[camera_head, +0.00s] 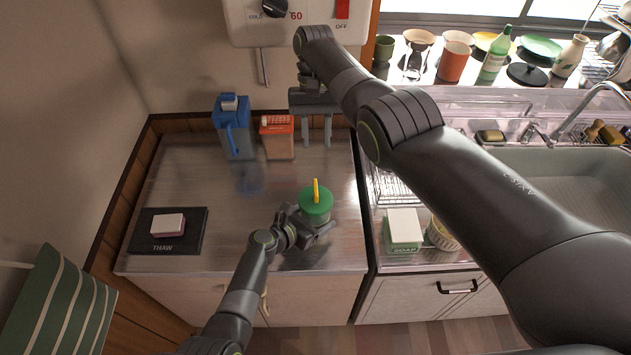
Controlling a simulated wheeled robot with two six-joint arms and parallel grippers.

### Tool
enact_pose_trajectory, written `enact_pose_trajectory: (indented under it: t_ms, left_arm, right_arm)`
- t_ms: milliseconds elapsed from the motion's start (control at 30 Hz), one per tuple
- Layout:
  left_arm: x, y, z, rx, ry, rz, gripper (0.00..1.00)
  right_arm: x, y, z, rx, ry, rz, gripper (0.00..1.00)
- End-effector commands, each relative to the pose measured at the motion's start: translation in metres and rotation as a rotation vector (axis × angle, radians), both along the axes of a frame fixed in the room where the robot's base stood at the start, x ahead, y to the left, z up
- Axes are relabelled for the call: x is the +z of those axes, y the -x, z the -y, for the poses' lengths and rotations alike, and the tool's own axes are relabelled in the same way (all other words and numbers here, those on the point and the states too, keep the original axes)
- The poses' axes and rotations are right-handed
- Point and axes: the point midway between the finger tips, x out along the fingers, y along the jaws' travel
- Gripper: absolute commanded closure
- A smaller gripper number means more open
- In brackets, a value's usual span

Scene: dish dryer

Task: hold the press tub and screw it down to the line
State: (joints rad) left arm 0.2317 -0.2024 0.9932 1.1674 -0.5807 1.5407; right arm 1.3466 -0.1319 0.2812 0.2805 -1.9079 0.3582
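The press tub (316,209) stands upright on the metal counter near its front edge. It has a round green lid with a yellow upright handle (316,189); the lid hides most of its body, and I see no line. My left gripper (311,226) is low at the tub's front left, with fingers close about its lower side. Whether they are clamped on it is not clear. My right gripper (317,133) hangs above the back of the counter, behind the tub, with two fingers pointing down, apart and empty.
A blue jug (232,139) and an orange-topped container (277,144) stand at the back. A black THAW mat (139,233) with a pink-white block (168,225) lies left. A soap box (403,228) and the sink (576,187) are to the right. The counter's middle is clear.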

Motion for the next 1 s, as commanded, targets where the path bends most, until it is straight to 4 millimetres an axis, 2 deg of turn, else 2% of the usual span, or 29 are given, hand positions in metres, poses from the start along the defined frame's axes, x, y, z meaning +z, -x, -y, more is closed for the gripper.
enact_pose_trajectory:
  t_ms: [100, 267, 367, 700, 1000]
  left_arm:
    - [0.001, -0.001, 0.001, 0.0, 0.002, 0.002, 0.7]
    - [0.002, -0.001, 0.001, 0.0, 0.002, 0.002, 0.7]
    - [0.002, -0.001, 0.001, -0.001, 0.002, 0.002, 0.7]
    - [0.002, -0.001, 0.001, -0.001, 0.002, 0.002, 0.7]
    - [0.002, -0.001, 0.001, -0.001, 0.002, 0.002, 0.7]
  right_arm:
    - [0.001, 0.006, -0.006, 0.008, 0.001, -0.019, 0.68]
    - [-0.012, 0.011, -0.006, 0.007, -0.001, -0.019, 0.68]
    - [-0.022, 0.015, -0.005, 0.006, -0.001, -0.018, 0.68]
    - [-0.081, 0.04, -0.004, 0.005, 0.0, -0.018, 0.68]
    - [-0.106, 0.05, -0.003, 0.006, 0.0, -0.015, 0.68]
